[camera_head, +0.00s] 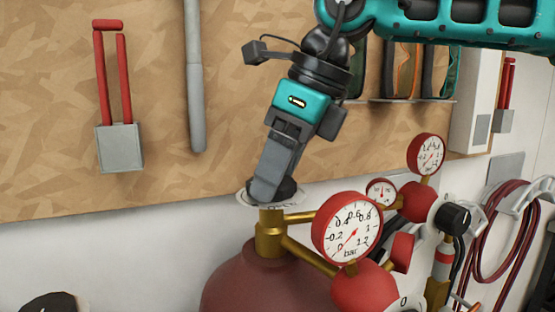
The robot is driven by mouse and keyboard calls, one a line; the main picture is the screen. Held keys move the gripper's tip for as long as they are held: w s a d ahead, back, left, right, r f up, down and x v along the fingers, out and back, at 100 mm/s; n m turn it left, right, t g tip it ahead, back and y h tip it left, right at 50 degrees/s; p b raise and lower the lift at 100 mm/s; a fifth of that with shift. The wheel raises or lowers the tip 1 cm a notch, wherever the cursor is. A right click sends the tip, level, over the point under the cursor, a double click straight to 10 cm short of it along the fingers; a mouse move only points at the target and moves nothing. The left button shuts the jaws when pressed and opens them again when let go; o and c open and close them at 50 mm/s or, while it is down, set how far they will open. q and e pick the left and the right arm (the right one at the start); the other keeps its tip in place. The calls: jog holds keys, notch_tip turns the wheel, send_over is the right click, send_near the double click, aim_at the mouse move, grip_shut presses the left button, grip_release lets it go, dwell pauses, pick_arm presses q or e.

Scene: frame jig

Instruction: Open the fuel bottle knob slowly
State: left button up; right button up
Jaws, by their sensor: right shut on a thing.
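The fuel bottle (250,285) is dark red and stands at the bottom middle, its lower part cut off by the frame. A brass valve (270,235) rises from its top. A dark knob (287,190) with a pale disc (247,194) under it sits on the valve. My right gripper (272,188) comes down from above, tilted, and is shut on the knob, its fingers hiding much of it. A red pressure gauge (347,227) joins the valve by brass pipes. My left gripper is not in view.
Further red gauges (426,153) and a black knob (453,218) stand close on the right. Hoses (485,235) hang from the wall.

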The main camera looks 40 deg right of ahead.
jog(key=n, duration=0.2)
jog(key=n+g+y, duration=0.1)
jog(key=n, duration=0.1)
jog(key=shift+w+d+n, duration=0.15)
jog(key=shift+w+n, duration=0.05)
jog(key=shift+n, duration=0.1)
jog(key=n+g, duration=0.1)
jog(key=n, duration=0.1)
jog(key=n+g, duration=0.1)
jog(key=n, duration=0.1)
jog(key=shift+w+n+y, duration=0.2)
jog(key=shift+n+y, duration=0.1)
jog(key=shift+y, duration=0.1)
jog(key=n+g, duration=0.1)
jog(key=n, duration=0.1)
jog(key=n+g, duration=0.1)
jog(key=n, duration=0.1)
jog(key=shift+w+n, duration=0.2)
jog(key=shift+n, duration=0.1)
jog(key=shift+w+n+g+h, duration=0.1)
jog(key=shift+n+g+h, duration=0.5)
jog(key=shift+n, duration=1.5)
jog(key=o, duration=1.1)
jog(key=shift+c, duration=0.2)
